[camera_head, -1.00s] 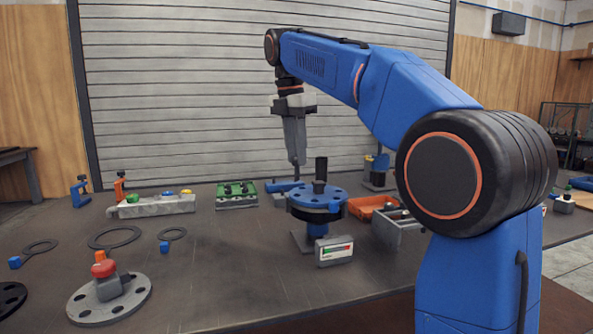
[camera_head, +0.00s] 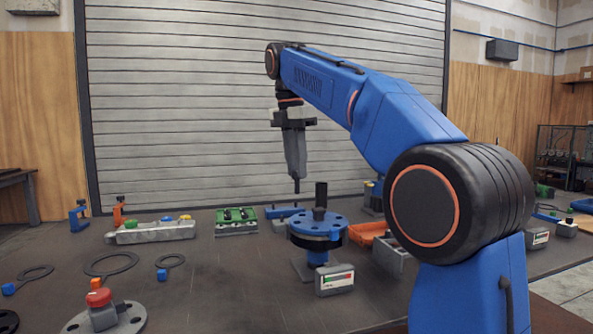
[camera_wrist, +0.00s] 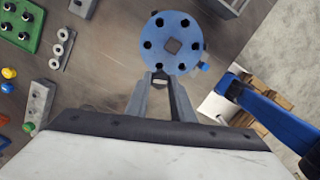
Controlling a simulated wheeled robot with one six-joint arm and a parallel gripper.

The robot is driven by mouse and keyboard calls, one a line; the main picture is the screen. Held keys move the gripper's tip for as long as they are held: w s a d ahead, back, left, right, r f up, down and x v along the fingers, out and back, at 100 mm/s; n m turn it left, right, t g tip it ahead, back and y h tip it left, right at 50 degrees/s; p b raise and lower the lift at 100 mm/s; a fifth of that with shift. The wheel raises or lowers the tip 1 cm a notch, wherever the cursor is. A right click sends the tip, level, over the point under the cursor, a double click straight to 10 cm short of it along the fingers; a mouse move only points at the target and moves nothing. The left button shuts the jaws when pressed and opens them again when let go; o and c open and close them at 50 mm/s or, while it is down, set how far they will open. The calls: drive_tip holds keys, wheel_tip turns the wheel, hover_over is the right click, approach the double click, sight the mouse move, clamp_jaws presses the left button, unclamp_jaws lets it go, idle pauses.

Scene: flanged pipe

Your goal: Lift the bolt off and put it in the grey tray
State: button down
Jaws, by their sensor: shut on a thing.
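In the wrist view the flange (camera_wrist: 172,24) shows a ring of dark holes around a square centre. My gripper (camera_head: 297,177) is above and slightly left of the flange, pointing down. It is shut on a dark bolt (camera_head: 297,187), which hangs upright, clear of the flange. In the wrist view the fingertips (camera_wrist: 160,80) meet just below the flange's edge. The grey tray (camera_head: 389,256) is right of the flange, partly hidden by my arm.
An orange tray (camera_head: 366,236) sits behind the grey one. A gauge box (camera_head: 334,280) stands in front of the flange. A green block (camera_head: 236,220) and a grey rail (camera_head: 152,233) are to the left. Flat rings and a red button (camera_head: 99,298) lie front left.

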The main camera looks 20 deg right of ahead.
drive_tip(key=shift+r, duration=1.55)
